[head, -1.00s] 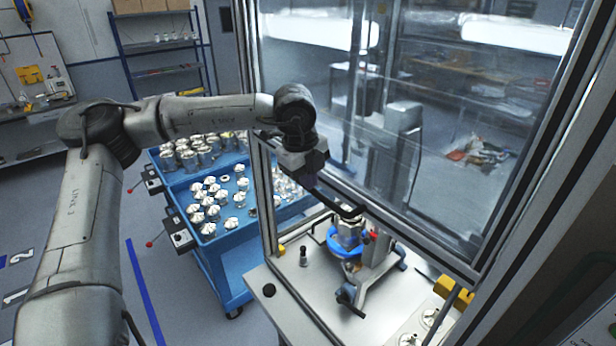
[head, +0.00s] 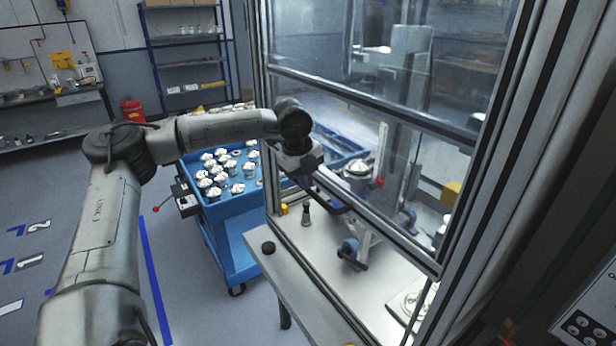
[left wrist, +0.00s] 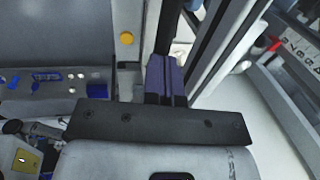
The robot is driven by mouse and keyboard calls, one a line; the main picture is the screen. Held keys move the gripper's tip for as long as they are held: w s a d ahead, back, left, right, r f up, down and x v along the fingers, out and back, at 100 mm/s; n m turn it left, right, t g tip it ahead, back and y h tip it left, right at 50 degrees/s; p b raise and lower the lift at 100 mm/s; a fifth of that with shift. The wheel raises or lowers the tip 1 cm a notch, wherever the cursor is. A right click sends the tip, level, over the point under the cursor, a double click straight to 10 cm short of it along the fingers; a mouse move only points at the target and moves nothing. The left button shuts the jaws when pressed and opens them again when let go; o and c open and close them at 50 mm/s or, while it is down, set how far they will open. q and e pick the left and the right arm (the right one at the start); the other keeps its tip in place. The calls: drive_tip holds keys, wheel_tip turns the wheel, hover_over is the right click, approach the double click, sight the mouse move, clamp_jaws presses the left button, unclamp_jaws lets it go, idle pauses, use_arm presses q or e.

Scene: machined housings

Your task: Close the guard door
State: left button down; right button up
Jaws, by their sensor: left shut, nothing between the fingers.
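The guard door (head: 400,180) is a clear panel in a grey metal frame on the front of the machine enclosure. Its lower rail (head: 405,243) slants across the opening, with the white work table (head: 330,270) and part of a fixture (head: 352,252) visible below it. A black bar handle (head: 333,200) is on the door's lower part. My left gripper (head: 307,183) is shut and empty, at the handle. My right gripper is not in view.
A blue cart (head: 240,235) with several metal parts stands left of the enclosure. The grey enclosure post (head: 490,150) is at the right. The floor at left is clear.

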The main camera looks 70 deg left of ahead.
use_arm(q)
wheel_tip(320, 180, down, 33)
drive_tip(key=b, duration=2.1)
drive_tip(key=shift+s+a+f, duration=0.15)
drive_tip(key=shift+f, duration=0.1)
wheel_tip(320, 180, up, 15)
drive_tip(key=s+p, duration=0.2)
drive_tip(key=p, duration=0.1)
drive_tip(key=shift+s+d+p, duration=0.2)
drive_tip(key=shift+d+p, duration=0.15)
